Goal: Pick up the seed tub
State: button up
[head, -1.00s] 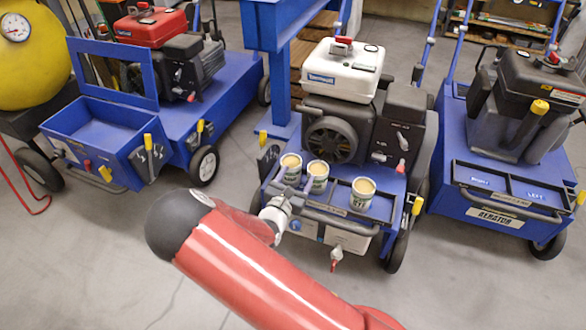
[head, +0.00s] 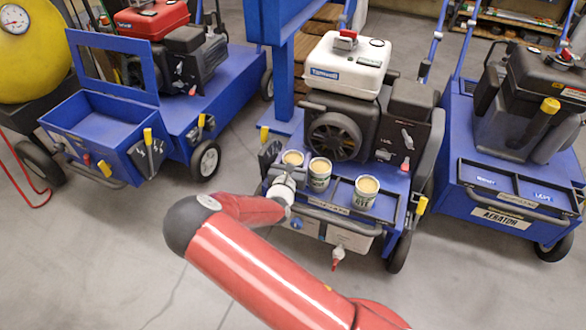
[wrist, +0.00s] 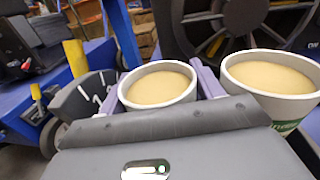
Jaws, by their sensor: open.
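Three round white tubs with tan tops stand on the front tray of the middle aerator in the head view: a left tub (head: 293,158), a middle tub (head: 319,175) and a right tub (head: 366,193). Their labels are too small to read surely. My gripper (head: 287,180) is at the left tub. In the wrist view the left tub (wrist: 158,88) sits between the two purple fingers of my open gripper (wrist: 163,82), one on each side. The tub's lower part is hidden by my gripper's body. The middle tub (wrist: 272,85) is just right of the right finger.
The middle aerator's engine with its white tank (head: 346,62) rises close behind the tubs. A black bar (head: 335,212) runs along the tray's front. Another blue aerator (head: 510,195) stands to the right, and a blue cart (head: 105,125) to the left. Grey floor is open in front.

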jog(key=shift+c, duration=0.4)
jog(key=c, duration=0.6)
jog(key=shift+r, duration=0.1)
jog(key=shift+c, duration=0.2)
